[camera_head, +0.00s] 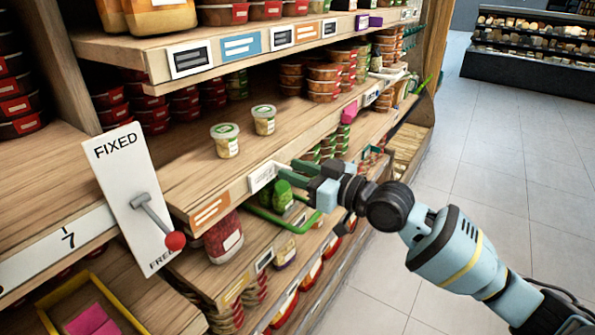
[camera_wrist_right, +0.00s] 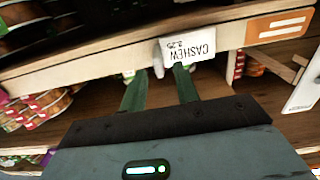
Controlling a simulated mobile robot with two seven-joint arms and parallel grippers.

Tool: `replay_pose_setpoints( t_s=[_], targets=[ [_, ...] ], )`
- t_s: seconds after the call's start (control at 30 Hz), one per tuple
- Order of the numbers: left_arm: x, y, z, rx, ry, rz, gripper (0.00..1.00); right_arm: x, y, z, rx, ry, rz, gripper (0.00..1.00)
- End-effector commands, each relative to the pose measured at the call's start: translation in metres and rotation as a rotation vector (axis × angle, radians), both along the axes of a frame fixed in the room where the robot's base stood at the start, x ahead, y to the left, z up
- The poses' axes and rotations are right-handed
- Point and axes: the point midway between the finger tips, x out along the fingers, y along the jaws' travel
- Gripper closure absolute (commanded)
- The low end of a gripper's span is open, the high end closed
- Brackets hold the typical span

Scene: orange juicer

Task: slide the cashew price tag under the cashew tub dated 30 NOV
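The white cashew price tag (camera_head: 262,176) is on the front edge of the middle shelf; its upside-down "CASHEW" lettering shows in the right wrist view (camera_wrist_right: 188,45). Two small clear tubs with green lids, a nearer one (camera_head: 225,141) and a farther one (camera_head: 264,120), stand upright on that shelf behind the tag. Their dates are too small to read. My right gripper (camera_head: 275,188) is at the shelf edge by the tag. In the right wrist view its green fingers (camera_wrist_right: 160,78) are apart, with one tip close to the tag; contact is unclear. My left gripper is out of view.
A FIXED/FREE lever panel with a red knob (camera_head: 175,241) stands at the left. An orange tag (camera_head: 209,210) is left along the shelf edge. Stacked brown tubs (camera_head: 323,80) stand farther back. The shelf around the two tubs is mostly bare.

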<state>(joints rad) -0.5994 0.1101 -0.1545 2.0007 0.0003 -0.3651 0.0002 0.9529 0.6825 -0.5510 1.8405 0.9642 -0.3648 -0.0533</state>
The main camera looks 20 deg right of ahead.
Motion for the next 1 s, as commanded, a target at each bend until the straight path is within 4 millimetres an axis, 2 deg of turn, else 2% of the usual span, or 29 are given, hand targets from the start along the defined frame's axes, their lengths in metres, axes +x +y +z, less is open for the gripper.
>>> replay_pose_setpoints(
  t_s=[0.17,0.43,0.6,1.0],
  targets=[
    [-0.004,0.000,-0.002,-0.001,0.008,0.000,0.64,-0.008,-0.008,-0.001,-0.002,0.001,-0.002,0.69],
    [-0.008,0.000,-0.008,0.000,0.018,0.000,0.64,-0.042,-0.033,-0.003,-0.004,0.003,-0.001,0.69],
    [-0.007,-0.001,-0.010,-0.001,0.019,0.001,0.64,-0.056,-0.045,-0.002,-0.002,0.002,-0.001,0.69],
    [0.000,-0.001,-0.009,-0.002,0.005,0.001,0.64,-0.062,-0.048,0.000,0.000,0.000,0.000,0.69]
  ],
)
